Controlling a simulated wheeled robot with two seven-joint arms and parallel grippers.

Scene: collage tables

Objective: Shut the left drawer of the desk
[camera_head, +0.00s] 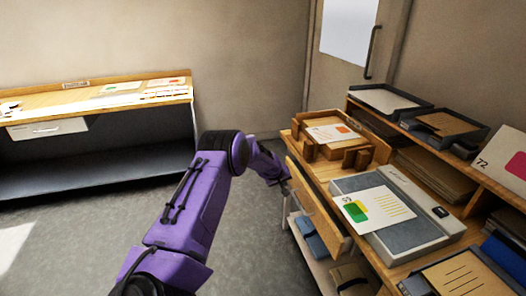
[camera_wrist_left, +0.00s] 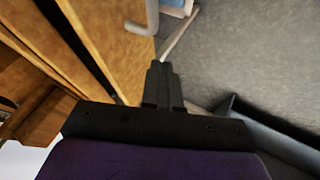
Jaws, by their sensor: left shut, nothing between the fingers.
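The desk (camera_head: 408,180) stands at the right with a wooden drawer front (camera_head: 334,226) on its near left side. The drawer front stands out from the desk, with a gap behind it, so the drawer looks partly open. In the left wrist view the wooden front (camera_wrist_left: 112,38) fills the upper left, with a pale bar handle (camera_wrist_left: 151,18) on it. My left gripper (camera_head: 287,186) is at the far end of the drawer front. In the wrist view its fingers (camera_wrist_left: 159,72) are together and empty, close beside the front's edge; contact cannot be told. My right gripper is out of view.
The desk top holds a grey device (camera_head: 405,228) with a printed card (camera_head: 376,209), a wooden tray (camera_head: 330,133) and dark trays (camera_head: 387,100). A lower shelf holds blue items (camera_head: 309,238). A side table (camera_head: 95,98) stands at the left; grey floor (camera_head: 262,240) lies clear between.

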